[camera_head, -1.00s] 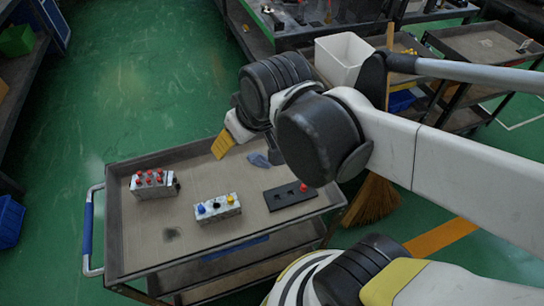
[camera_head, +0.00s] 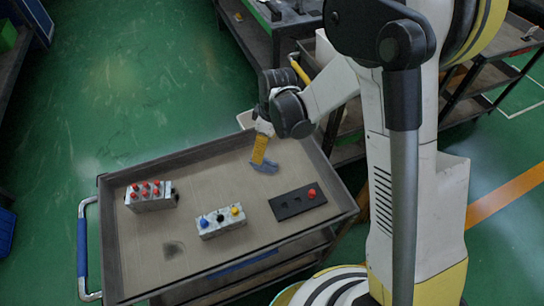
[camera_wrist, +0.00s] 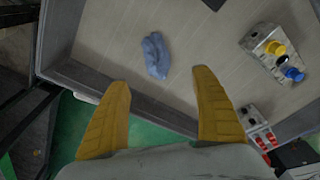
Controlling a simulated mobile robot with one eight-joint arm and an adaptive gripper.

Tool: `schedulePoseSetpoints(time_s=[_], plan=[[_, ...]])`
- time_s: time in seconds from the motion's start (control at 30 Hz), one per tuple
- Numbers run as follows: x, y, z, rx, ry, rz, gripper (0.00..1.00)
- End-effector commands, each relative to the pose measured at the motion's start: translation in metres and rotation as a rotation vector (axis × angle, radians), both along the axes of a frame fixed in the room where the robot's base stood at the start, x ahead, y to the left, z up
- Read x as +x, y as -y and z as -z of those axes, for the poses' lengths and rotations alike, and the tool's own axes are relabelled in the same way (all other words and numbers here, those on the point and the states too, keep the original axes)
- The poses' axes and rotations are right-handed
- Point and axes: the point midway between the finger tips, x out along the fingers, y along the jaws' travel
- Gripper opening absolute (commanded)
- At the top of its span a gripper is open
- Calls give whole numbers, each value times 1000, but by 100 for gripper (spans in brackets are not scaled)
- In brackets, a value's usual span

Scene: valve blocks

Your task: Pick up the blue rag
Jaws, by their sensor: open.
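The blue rag (camera_head: 265,168) lies crumpled on the cart's tray, toward its back right. In the wrist view the rag (camera_wrist: 155,55) shows whole, beyond the fingertips and between their lines. My gripper (camera_head: 260,155) has yellow fingers and is right by the rag in the head view, partly in front of it. In the wrist view my gripper (camera_wrist: 160,78) is open, with nothing between its fingers. The rag looks apart from both fingers there.
On the cart (camera_head: 130,245) stand a block with red knobs (camera_head: 150,196), a block with blue and yellow knobs (camera_head: 221,221), and a black plate (camera_head: 297,203) with one red knob. The tray has a raised rim. Bare tray surrounds the rag.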

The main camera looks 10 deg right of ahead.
Motion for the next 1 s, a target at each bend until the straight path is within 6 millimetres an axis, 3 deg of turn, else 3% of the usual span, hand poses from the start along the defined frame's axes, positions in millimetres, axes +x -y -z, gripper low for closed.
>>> schedulePoseSetpoints(time_s=[0.2, 0.47, 0.7, 0.97, 1.0], plan=[[3, -4, 37, 0, 1, 1, 76], [5, -4, 61, 0, 1, 2, 76], [8, -4, 99, 0, 2, 2, 76], [8, -5, 101, 0, 2, 3, 76], [8, -5, 101, 0, 2, 3, 68]])
